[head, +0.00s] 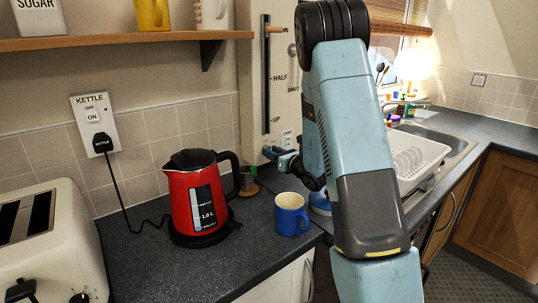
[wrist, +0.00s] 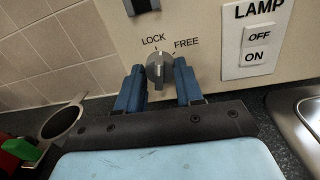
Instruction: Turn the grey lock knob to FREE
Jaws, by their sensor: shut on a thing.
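The grey lock knob (wrist: 159,70) is on the cream panel (wrist: 205,70) in the wrist view, below the words LOCK and FREE. Its pale pointer mark faces roughly upward, between the two words; its exact angle is hard to tell. My gripper (wrist: 160,82) has one blue finger on each side of the knob and is shut on it. In the head view my gripper (head: 277,154) is at the lower part of the panel (head: 251,80). There the knob is hidden by the fingers.
A LAMP switch (wrist: 257,47) is right of the knob. A red kettle (head: 198,195) and a blue mug (head: 291,214) stand on the counter below my arm. A slotted slider (head: 266,75) runs up the panel. A dish rack (head: 415,160) is to the right.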

